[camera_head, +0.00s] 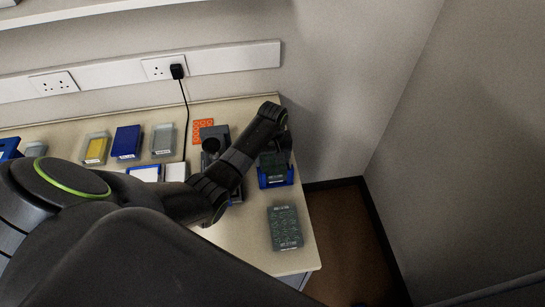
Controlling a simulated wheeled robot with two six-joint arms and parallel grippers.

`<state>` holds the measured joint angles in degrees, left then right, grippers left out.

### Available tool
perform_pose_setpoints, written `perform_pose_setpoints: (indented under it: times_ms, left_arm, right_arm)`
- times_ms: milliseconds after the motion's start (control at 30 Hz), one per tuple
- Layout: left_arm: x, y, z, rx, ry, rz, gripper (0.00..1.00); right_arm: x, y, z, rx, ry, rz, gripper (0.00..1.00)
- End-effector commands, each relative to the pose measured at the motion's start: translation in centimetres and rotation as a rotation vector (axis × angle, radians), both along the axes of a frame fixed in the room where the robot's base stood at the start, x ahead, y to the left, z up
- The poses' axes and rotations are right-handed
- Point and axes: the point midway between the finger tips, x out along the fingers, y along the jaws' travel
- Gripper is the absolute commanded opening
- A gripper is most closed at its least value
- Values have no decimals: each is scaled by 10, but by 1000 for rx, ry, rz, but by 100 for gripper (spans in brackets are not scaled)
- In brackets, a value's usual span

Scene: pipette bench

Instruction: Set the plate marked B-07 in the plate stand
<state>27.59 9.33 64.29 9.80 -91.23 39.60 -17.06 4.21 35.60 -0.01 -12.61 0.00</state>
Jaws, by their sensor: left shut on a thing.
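My left arm reaches in from the left, and its gripper (280,142) points down over the blue plate stand (276,183) near the bench's right end. The gripper is shut on a dark plate (272,162), which is at the stand; the arm hides part of it. I cannot tell whether the plate rests fully in the stand. A second dark green plate (285,228) with a pale label edge lies flat on the bench in front of the stand. The markings on both plates are too small to read. My right gripper is not in view.
Behind my arm are a yellow-topped box (95,149), a blue box (127,142), a grey box (163,139) and an orange rack (203,130). A black cable hangs from the wall plug (177,71). The bench (250,240) ends close to the right of the stand.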

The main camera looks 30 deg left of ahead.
Motion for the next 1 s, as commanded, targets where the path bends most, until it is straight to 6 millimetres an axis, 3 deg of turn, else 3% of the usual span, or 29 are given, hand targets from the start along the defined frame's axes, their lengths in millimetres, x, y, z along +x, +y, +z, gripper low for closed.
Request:
perform_pose_setpoints:
  times_ms: [67,100,233,667,1000]
  left_arm:
    - [0,0,-3,0,0,0,51]
    - [0,0,-3,0,0,0,81]
    - [0,0,-3,-1,1,0,98]
    - [0,0,6,-1,-1,0,99]
    - [2,0,59,1,-6,0,99]
  right_arm:
    - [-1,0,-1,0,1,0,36]
    - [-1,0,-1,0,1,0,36]
    - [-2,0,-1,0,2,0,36]
    - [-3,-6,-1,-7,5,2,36]
    - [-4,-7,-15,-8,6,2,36]
